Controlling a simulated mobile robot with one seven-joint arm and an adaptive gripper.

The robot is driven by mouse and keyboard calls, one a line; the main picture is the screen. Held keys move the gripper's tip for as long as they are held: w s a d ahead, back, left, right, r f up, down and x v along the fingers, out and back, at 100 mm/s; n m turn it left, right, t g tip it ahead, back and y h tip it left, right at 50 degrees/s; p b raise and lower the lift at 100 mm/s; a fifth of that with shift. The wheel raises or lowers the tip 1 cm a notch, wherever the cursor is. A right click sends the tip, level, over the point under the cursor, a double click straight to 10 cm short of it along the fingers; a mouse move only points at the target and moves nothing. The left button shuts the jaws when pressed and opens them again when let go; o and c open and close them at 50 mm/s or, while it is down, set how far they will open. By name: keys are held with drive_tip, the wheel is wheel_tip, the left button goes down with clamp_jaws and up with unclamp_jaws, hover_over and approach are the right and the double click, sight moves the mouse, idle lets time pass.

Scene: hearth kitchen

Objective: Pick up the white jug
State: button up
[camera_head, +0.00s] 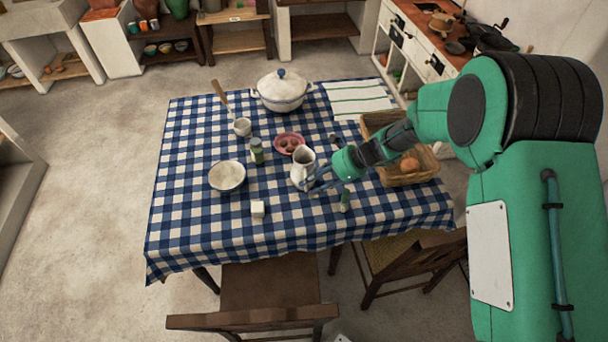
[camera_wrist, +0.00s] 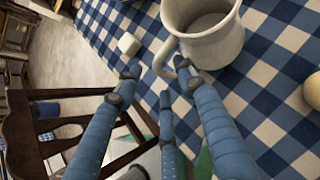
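The white jug (camera_head: 302,171) stands upright on the blue checked tablecloth, near the middle of the table. In the wrist view the jug (camera_wrist: 213,48) is at the top, its mouth open and its handle (camera_wrist: 161,58) pointing toward my fingers. My gripper (camera_head: 317,180) is just right of the jug in the head view. In the wrist view my blue fingers (camera_wrist: 158,75) are spread apart, with the handle near the gap between their tips. I cannot tell whether a fingertip touches the handle.
A wicker basket (camera_head: 411,178) with food sits under my arm. A pink plate (camera_head: 289,135), a green jar (camera_head: 257,151), a white bowl (camera_head: 227,176), a white cube (camera_head: 257,209) and a green bottle (camera_head: 345,202) surround the jug. A lidded pot (camera_head: 282,94) stands behind.

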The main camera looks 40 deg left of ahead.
sight(307, 185)
drive_tip(key=shift+b+x, duration=0.4)
drive_tip(key=shift+x, duration=1.3)
drive_tip(key=shift+c, duration=0.5)
